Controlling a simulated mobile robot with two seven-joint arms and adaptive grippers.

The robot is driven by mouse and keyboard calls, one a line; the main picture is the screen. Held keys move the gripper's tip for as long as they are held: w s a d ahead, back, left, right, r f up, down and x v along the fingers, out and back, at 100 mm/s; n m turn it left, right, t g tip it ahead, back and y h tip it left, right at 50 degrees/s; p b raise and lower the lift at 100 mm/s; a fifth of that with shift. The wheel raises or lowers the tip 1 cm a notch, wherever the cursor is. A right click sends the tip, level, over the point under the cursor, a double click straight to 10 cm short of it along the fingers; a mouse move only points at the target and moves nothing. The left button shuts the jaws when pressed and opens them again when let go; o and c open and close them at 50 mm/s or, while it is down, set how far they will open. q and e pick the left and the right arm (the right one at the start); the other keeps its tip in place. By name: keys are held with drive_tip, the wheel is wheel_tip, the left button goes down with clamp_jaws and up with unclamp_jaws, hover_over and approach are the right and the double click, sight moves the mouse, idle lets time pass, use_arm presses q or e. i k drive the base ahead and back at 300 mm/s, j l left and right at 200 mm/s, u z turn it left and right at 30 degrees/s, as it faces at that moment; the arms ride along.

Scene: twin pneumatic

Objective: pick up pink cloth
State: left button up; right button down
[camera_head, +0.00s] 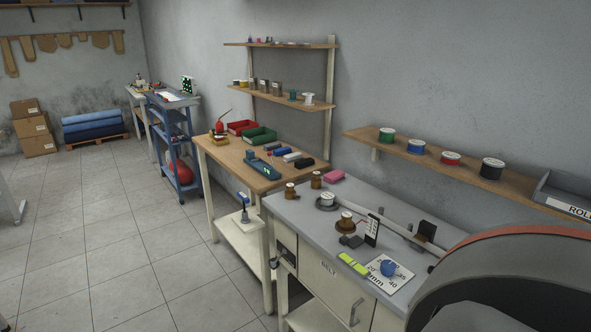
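A small pink item (335,176), which looks like the pink cloth, lies near the back left corner of the grey-topped workbench (292,211), close to the wall. Neither of my grippers is in view.
Brown spools (345,222), a yellow-green item (353,263) and a white card (401,282) with a blue object (388,268) stand on the grey bench. A large dark curved shape (520,280) blocks the lower right. A wooden bench (215,150) stands beyond. Floor at left is mostly clear.

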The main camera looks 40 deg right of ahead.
sight(334, 176)
drive_tip(key=i, duration=2.95)
drive_tip(key=i+z, duration=0.15)
drive_tip(key=z, duration=0.25)
drive_tip(key=i+z, duration=0.15)
drive_tip(key=z, duration=0.25)
drive_tip(key=i+j+z, duration=0.1)
drive_tip(key=z, duration=1.9)
